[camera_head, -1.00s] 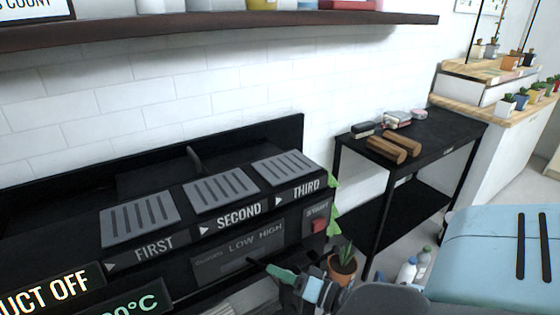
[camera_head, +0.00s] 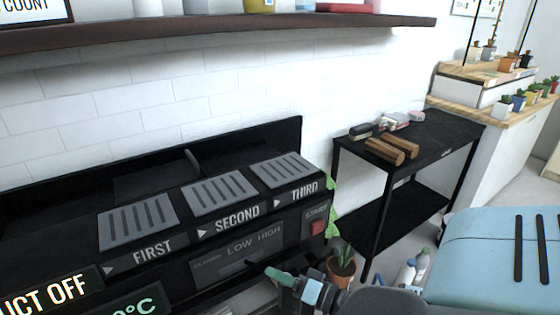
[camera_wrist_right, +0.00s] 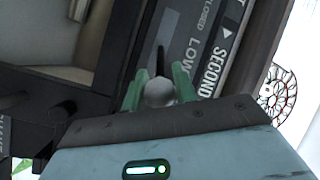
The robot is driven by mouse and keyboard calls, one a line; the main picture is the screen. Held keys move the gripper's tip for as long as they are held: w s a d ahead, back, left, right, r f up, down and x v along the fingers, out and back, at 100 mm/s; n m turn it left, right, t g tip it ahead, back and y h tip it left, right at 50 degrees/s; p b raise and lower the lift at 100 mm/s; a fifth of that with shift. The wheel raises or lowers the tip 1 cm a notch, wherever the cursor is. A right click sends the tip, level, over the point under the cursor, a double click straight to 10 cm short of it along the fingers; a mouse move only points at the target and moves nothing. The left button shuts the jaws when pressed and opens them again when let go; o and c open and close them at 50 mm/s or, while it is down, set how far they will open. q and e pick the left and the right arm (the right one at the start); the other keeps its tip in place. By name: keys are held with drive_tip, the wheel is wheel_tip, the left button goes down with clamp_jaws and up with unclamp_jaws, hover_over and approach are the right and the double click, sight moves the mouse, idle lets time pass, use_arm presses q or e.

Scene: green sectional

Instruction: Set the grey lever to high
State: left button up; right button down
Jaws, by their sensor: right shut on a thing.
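The grey lever shows in the right wrist view as a round grey knob (camera_wrist_right: 160,90) on a dark rod. The rod comes out of the panel (camera_head: 240,252) marked CLOSED, LOW and HIGH, on the black unit. In the wrist view the rod is close to the LOW label; its exact setting cannot be told. My right gripper (camera_wrist_right: 158,86) has its green fingers on both sides of the knob and is shut on it. In the head view my right gripper (camera_head: 276,276) is just below the LOW and HIGH labels. My left gripper is not in view.
A red START button (camera_head: 317,228) is on the same front, right of the panel. Slotted grey plates (camera_head: 220,193) top the unit. A potted plant (camera_head: 341,267) stands just right of my gripper. A black side table (camera_head: 440,135) stands farther back.

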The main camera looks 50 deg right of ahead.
drive_tip(key=shift+f, duration=0.15)
drive_tip(key=c, duration=1.1)
unclamp_jaws()
drive_tip(key=s+d, duration=0.1)
drive_tip(key=s, duration=0.6)
drive_tip(key=shift+s+d, duration=0.2)
drive_tip(key=shift+s, duration=0.15)
